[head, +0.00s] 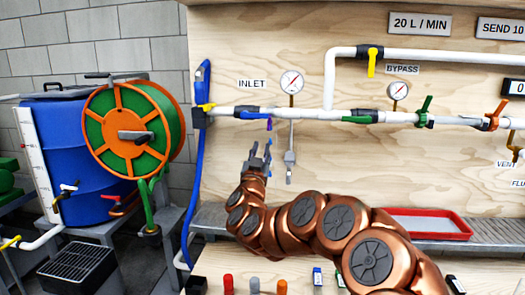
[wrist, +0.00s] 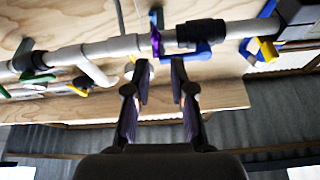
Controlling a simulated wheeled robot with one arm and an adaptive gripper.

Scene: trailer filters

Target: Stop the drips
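A white pipe (head: 330,115) runs along a plywood panel, with several coloured valve handles on it. Near the INLET label are a blue handle (head: 250,113) and a small purple handle (head: 269,125). My gripper (head: 260,153) points upward below them, apart from the pipe. In the wrist view, my gripper's two fingers (wrist: 160,66) are spread with nothing held. The purple part (wrist: 155,42) lies just beyond the fingertips, left of the blue lever (wrist: 193,52). Green handles (head: 424,110) and an orange handle (head: 497,115) sit further right. I cannot make out any drips.
A gauge (head: 291,82) and a hanging grey fitting (head: 290,157) are right of my gripper. A blue hose (head: 198,170) hangs at the panel's left edge. A red tray (head: 428,237) rests on the metal ledge. A hose reel (head: 130,135) and blue drum (head: 72,195) stand left.

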